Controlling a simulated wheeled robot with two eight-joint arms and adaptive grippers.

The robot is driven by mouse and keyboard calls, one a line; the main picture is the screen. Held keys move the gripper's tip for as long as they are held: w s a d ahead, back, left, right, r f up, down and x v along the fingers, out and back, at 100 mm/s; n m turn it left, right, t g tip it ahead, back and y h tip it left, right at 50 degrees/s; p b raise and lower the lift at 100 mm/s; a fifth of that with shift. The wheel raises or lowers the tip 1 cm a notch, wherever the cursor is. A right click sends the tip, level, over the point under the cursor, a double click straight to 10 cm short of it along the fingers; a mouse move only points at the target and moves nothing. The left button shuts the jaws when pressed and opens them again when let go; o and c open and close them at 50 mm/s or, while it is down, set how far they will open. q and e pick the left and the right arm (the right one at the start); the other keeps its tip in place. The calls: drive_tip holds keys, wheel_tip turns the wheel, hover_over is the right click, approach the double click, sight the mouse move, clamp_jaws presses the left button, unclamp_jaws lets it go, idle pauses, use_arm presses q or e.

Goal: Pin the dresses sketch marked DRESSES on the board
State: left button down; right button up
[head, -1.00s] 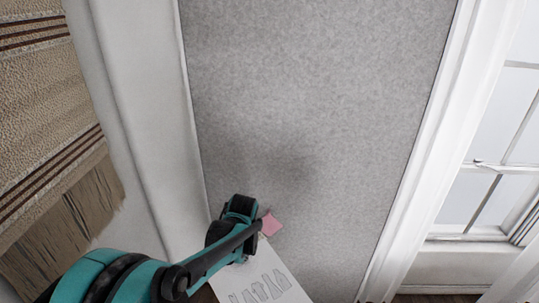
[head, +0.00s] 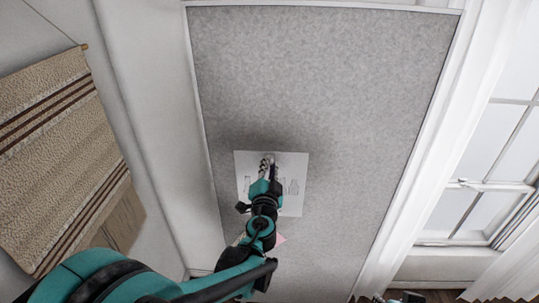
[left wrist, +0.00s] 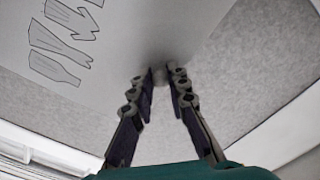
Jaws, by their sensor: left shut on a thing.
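The dresses sketch (head: 291,201) is a white sheet with outlined garments, upright in front of the grey board (head: 330,90) in the head view. Whether it touches the board I cannot tell. The DRESSES marking is not readable. My left gripper (head: 268,164) is at the sheet's upper middle and shut on it, covering part of the drawing. In the left wrist view the sketch (left wrist: 85,85) fills the upper left, and the gripper's two fingers (left wrist: 161,80) reach to its edge.
A pink note (head: 281,238) shows below the sketch, partly behind my left arm. A woven hanging (head: 60,150) is on the left wall. A white curtain (head: 420,150) and window (head: 480,190) are at the right. The board above the sketch is bare.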

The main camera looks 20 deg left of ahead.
use_arm(q)
drive_tip(key=shift+x, duration=1.4)
drive_tip(key=shift+b+x, duration=0.3)
drive_tip(key=shift+x, duration=4.95)
drive_tip(key=shift+w+r, duration=0.1)
drive_tip(key=shift+w, duration=0.15)
drive_tip(key=c, duration=1.4)
unclamp_jaws()
